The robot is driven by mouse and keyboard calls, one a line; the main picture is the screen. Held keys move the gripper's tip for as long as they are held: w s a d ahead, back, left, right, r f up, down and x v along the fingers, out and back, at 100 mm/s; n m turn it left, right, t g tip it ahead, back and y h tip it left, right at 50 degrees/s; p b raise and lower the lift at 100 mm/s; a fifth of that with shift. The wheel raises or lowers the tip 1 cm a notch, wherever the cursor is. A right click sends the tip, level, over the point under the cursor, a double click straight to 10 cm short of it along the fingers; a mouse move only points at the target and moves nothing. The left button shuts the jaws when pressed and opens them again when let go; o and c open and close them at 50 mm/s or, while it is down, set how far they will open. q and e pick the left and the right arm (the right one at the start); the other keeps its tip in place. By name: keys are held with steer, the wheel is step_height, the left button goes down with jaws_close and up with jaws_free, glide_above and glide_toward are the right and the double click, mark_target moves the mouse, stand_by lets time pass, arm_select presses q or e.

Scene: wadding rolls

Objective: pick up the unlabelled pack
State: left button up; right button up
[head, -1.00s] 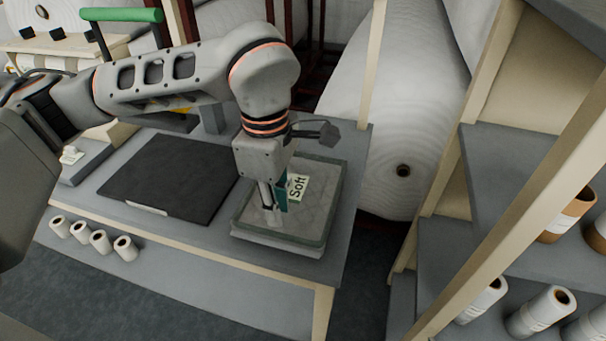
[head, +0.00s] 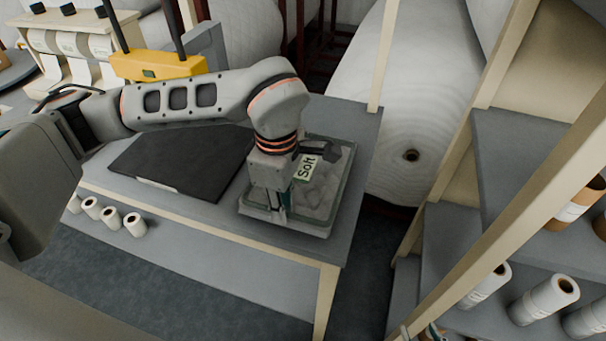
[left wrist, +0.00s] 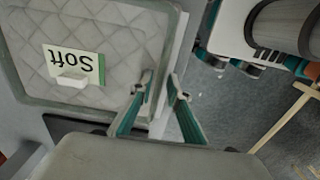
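A flat quilted grey pack (head: 318,194) with greenish clear edges lies on the right end of the grey table. A card (head: 306,167) reading "Soft" is on it; in the left wrist view the card (left wrist: 74,65) is upside down on the quilting (left wrist: 120,45). I see no pack clearly without a label. My left gripper (head: 283,214) points down at the pack's front part. In the left wrist view its fingers (left wrist: 161,80) are apart, on either side of the pack's edge. Contact is unclear. A small part of my right gripper (head: 430,333) seems to show at the bottom edge.
A dark flat mat (head: 183,162) lies left of the pack on the table (head: 352,150). Several small white rolls (head: 112,216) stand along the front. Shelves (head: 500,230) with rolls stand at the right. A yellow object (head: 155,65) hangs behind my arm.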

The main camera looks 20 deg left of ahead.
arm_select(q)
steer(key=c, duration=0.5)
jaws_close()
arm_select(e)
steer(key=shift+s+f, duration=0.1)
steer(key=shift+f, duration=0.05)
arm_select(q)
steer(key=shift+r, duration=0.1)
arm_select(e)
steer(key=shift+s+f, duration=0.1)
steer(key=shift+f, duration=0.05)
